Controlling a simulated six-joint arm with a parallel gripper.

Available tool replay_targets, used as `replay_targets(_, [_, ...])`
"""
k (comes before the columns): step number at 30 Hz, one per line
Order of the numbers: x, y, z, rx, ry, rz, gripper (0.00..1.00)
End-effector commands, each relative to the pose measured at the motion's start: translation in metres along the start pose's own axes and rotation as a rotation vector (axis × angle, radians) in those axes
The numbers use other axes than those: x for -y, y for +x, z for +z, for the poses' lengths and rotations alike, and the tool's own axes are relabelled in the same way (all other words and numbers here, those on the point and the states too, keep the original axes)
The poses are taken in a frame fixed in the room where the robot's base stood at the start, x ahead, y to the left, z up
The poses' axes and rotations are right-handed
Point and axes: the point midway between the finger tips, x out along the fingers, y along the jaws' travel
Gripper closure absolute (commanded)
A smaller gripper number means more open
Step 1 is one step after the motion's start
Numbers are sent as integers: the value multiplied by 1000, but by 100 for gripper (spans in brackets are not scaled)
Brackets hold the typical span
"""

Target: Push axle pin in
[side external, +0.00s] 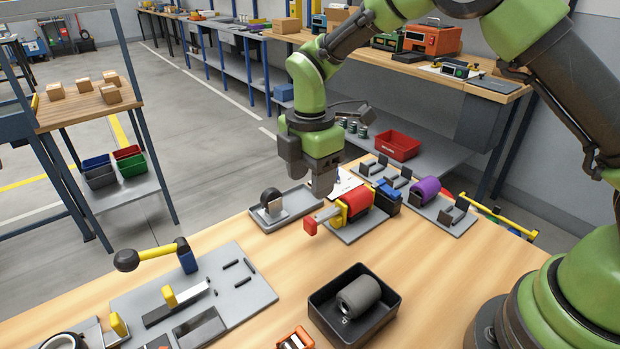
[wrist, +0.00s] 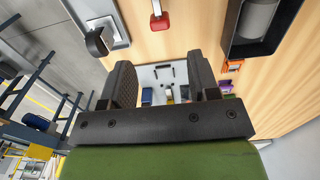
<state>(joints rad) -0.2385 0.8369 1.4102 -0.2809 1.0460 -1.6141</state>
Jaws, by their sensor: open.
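The axle pin (side external: 325,215) has a red end block and a pale shaft. It sticks out to the left of a red roller (side external: 355,199) held at a yellow bracket (side external: 341,212) on a grey plate. The pin's red end (wrist: 160,22) also shows at the top of the wrist view. My gripper (side external: 325,184) hangs above the bench, behind the pin in the side view, apart from it. Its two dark fingers (wrist: 160,72) stand apart with nothing between them. How deep the pin sits inside the roller is hidden.
A grey tray (side external: 297,215) with a black wheel stands left of the pin. A black bin (side external: 388,326) holds a grey roller. A grey plate (side external: 243,295) with a black-knobbed lever lies at front left. A purple roller (side external: 425,190) is at right. Bare wood lies before the pin.

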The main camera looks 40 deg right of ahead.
Motion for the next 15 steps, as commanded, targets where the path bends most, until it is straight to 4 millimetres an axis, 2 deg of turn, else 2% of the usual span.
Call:
replay_targets(4, [2, 4, 8, -71, 5, -28, 45])
replay_targets(10, [3, 9, 26, -307, 8, -32, 45])
replay_targets(15, [0, 12, 31, -393, 3, -1, 45])
